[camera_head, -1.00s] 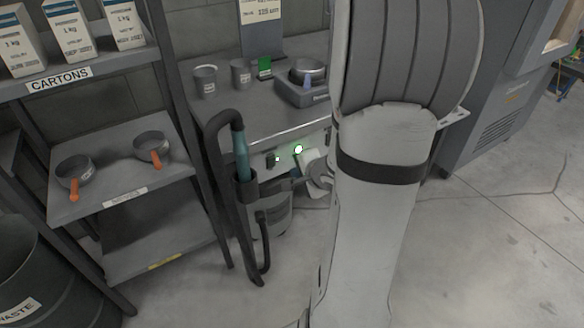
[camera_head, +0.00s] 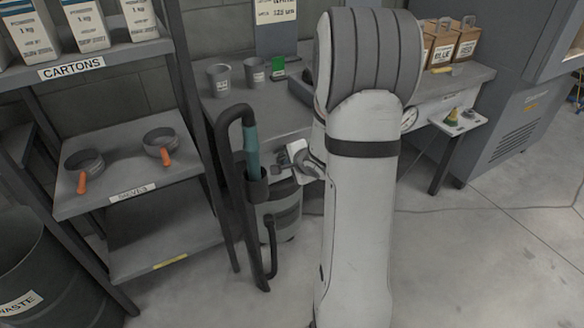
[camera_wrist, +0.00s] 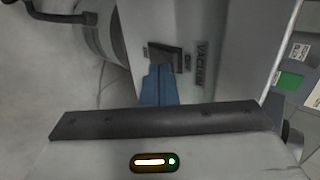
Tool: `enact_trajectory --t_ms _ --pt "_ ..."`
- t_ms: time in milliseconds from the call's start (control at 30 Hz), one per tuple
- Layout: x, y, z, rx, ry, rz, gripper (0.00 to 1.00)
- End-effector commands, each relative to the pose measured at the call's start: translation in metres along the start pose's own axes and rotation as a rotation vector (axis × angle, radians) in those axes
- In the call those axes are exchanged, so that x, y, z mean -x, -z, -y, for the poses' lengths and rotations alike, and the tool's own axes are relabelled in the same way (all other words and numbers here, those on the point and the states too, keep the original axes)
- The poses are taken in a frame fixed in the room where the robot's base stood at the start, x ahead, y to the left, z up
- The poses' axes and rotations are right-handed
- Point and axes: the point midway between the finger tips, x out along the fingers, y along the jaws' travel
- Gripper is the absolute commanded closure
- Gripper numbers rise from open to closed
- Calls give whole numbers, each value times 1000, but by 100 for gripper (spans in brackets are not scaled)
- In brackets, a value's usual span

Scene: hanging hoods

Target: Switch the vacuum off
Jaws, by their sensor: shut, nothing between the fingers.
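The vacuum switch (camera_wrist: 166,57) is a dark rocker on a grey panel in the wrist view, with a small label on each side and a VACUUM label (camera_wrist: 202,66) to its right. My gripper (camera_wrist: 158,70) is shut and empty, its blue fingertips at the lower edge of the switch; I cannot tell whether they touch. The rocker's position is unclear. In the head view my gripper (camera_head: 280,168) is at the bench front, by the vacuum cleaner (camera_head: 286,216), a grey drum with a black hose and teal handle (camera_head: 252,150). The switch is hidden there.
A shelf rack (camera_head: 187,100) with two orange-handled pans stands at left. The bench (camera_head: 240,118) holds two grey cups and a green item (camera_head: 279,68). Cardboard boxes (camera_head: 440,50) stand at the bench's right. Floor at right is mostly clear.

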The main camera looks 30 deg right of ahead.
Motion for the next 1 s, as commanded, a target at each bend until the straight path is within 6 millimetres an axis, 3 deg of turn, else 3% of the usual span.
enact_trajectory --t_ms 400,633,1000 --pt "0 -10 10 9 -27 15 100" --pt "-2 -4 3 3 -22 5 100" --pt "5 -6 13 7 -23 9 100"
